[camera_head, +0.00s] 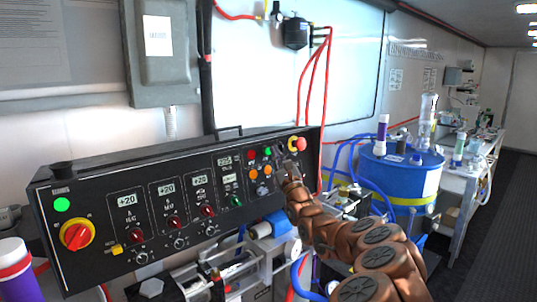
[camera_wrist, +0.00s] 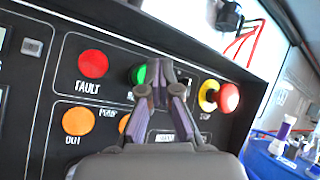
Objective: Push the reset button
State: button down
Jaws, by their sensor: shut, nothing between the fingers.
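The black control panel (camera_head: 90,190) carries a cluster of round buttons at its right end. In the wrist view a green button (camera_wrist: 138,74) sits right of a red button marked FAULT (camera_wrist: 93,64). My gripper (camera_wrist: 161,78) is shut and empty, its fingertips in front of the panel just right of the green button; contact cannot be told. The fingers hide part of the green button and most of the label below it, and I cannot read RESET anywhere. In the head view the gripper (camera_head: 290,168) is at the cluster's right side, near the green button (camera_head: 267,152).
A red and yellow stop knob (camera_wrist: 228,97) stands out close right of my fingers. Orange buttons (camera_wrist: 77,121) sit below the red one. A yellow and red rotary switch (camera_head: 77,236) is at the panel's left. A blue drum (camera_head: 400,175) stands to the right.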

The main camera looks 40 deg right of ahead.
jog(key=s+b, duration=0.2)
jog(key=s, duration=0.1)
jog(key=s+r+b, duration=0.1)
jog(key=s, duration=0.1)
jog(key=shift+b, duration=0.4)
jog(key=shift+w+a, duration=0.1)
dwell(0.8)
